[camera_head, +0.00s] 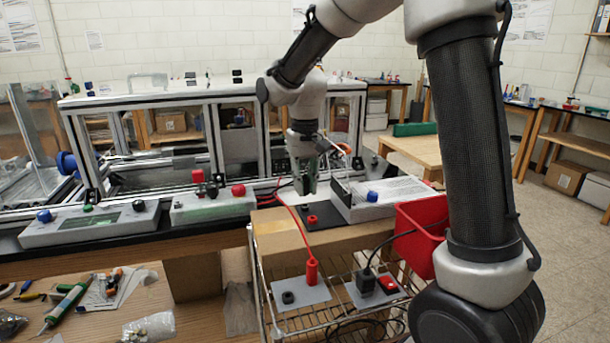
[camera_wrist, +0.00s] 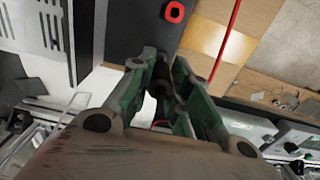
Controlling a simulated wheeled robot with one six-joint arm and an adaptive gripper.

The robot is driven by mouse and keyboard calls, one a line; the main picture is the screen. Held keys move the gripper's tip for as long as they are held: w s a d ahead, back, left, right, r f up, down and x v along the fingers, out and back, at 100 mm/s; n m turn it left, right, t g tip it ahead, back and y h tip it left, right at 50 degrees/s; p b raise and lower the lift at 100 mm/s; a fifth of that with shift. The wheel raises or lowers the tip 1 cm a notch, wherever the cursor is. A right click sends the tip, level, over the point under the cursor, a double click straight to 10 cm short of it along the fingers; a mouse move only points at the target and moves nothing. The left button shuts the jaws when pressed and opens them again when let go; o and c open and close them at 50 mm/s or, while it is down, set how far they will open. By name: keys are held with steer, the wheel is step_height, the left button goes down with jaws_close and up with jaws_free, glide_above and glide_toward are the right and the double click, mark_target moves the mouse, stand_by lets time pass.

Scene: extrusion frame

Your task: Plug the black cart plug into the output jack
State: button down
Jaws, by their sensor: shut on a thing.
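My gripper (camera_head: 305,188) points down over the black pad (camera_head: 323,216) beside the white box on the bench. In the wrist view its green-sided fingers (camera_wrist: 160,85) are closed around a small dark cylinder, seemingly the black cart plug (camera_wrist: 161,78), mostly hidden between them. A red jack (camera_head: 312,219) with a hole sits on the pad; it also shows in the wrist view (camera_wrist: 174,12), apart from the fingers. The spot under the held plug is hidden, so I cannot tell whether it touches a jack.
On the wire cart, a grey plate holds a black ring jack (camera_head: 288,298) and a red plug (camera_head: 311,272) with a red cord. Another has a black plug (camera_head: 365,282) and a red jack (camera_head: 388,284). A red bin (camera_head: 420,238) stands right. Control boxes (camera_head: 213,205) stand left.

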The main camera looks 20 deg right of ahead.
mark_target(305, 193)
steer(key=shift+f, duration=1.3)
steer(key=shift+f, duration=0.45)
stand_by(0.9)
steer(key=c, duration=1.3)
jaws_free()
steer(key=shift+o, duration=0.2)
step_height(305, 193, up, 12)
